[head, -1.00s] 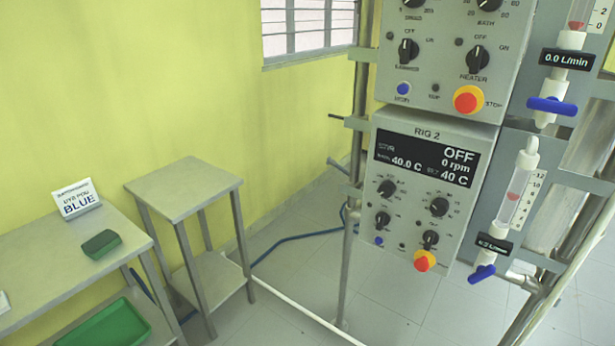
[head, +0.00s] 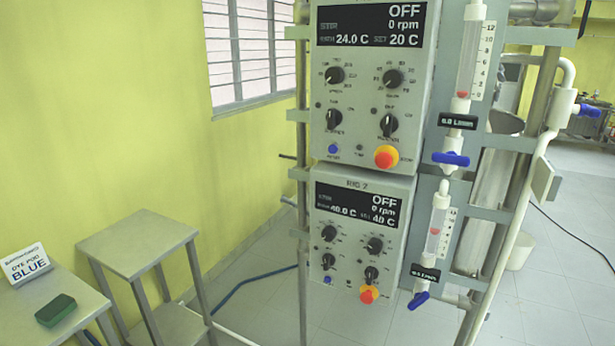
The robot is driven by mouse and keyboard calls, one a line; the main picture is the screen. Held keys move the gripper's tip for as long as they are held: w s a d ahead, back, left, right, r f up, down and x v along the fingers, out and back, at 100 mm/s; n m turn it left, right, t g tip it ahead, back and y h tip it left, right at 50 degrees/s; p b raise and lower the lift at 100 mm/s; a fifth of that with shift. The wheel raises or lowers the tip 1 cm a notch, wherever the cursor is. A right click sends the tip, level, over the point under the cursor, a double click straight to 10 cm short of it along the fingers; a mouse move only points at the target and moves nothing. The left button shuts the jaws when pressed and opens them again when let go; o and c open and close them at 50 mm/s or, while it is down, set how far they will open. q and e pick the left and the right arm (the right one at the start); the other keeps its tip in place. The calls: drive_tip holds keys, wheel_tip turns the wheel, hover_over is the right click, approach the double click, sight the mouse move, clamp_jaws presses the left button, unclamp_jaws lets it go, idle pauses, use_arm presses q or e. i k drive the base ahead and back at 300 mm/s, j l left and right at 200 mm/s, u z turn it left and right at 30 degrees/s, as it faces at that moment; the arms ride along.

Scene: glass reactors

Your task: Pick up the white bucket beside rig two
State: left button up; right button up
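The RIG 2 control box (head: 358,238) hangs on the metal frame, below another control box (head: 368,85); its display reads OFF, 0 rpm. A whitish bucket-like container (head: 520,252) stands on the floor to the right of the rig, partly hidden behind the frame's post and pipe. Only part of its side and rim shows, and I cannot see a handle. Neither of my grippers is in view.
A small metal stand (head: 138,245) and a table (head: 20,318) with a green block (head: 55,310) and a BLUE sign (head: 27,264) are at the left. A blue hose (head: 245,285) lies on the floor. Open tiled floor (head: 570,290) lies at the right, crossed by a dark cable.

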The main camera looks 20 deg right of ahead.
sight(524, 243)
drive_tip(key=z, duration=2.1)
drive_tip(key=i+l+z, duration=0.7)
drive_tip(key=z, duration=0.15)
drive_tip(key=i+l+z, duration=0.1)
drive_tip(key=i+z, duration=0.75)
drive_tip(key=i, duration=0.15)
drive_tip(key=i+u, duration=0.4)
drive_tip(key=i, duration=0.3)
drive_tip(key=i+l+u, duration=0.2)
drive_tip(key=i+u, duration=0.15)
drive_tip(key=i, duration=0.35)
drive_tip(key=i+j+u, duration=0.15)
drive_tip(key=i+u, duration=0.6)
drive_tip(key=i+l+u, duration=0.15)
drive_tip(key=i+u, duration=0.6)
drive_tip(key=i, duration=0.4)
drive_tip(key=i+l+u, duration=0.1)
drive_tip(key=i+u, duration=0.3)
drive_tip(key=i, duration=0.4)
